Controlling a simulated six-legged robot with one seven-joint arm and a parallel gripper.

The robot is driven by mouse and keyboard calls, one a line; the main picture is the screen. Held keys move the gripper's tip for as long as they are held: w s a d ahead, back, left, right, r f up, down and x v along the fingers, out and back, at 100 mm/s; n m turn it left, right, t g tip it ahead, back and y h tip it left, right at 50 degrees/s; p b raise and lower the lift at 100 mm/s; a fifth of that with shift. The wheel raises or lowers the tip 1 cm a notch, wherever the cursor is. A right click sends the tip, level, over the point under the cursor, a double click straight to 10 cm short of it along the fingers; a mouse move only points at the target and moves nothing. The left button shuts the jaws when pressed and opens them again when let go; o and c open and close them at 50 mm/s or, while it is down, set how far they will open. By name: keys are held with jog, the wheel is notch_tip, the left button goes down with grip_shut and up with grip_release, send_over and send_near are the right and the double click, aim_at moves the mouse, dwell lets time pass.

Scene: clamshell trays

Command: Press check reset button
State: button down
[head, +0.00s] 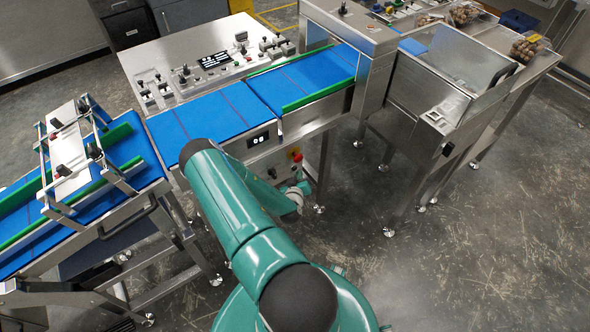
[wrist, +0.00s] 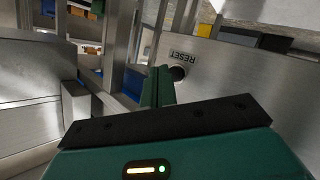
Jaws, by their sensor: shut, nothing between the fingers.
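In the wrist view, an upside-down RESET label (wrist: 183,57) is on a metal panel, with a dark round button (wrist: 178,73) directly below it in the picture. My gripper (wrist: 159,70) has its two green fingers together, with nothing between them. The fingertips appear just left of the button and overlap its left edge in the picture; I cannot tell whether they touch it. In the head view, my green arm reaches towards the front of the blue conveyor (head: 215,113), and the gripper and reset button cannot be made out there.
A control panel (head: 205,62) lies behind the belt. A metal station (head: 455,75) stands on the right. Open floor (head: 480,235) lies at the front right.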

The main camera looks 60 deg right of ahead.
jog(key=shift+s, duration=0.1)
jog(key=s+a, duration=0.1)
jog(key=s, duration=0.1)
jog(key=s+a, duration=0.1)
jog(key=s, duration=0.1)
jog(key=shift+s+a, duration=0.2)
dwell(0.5)
dwell(0.8)
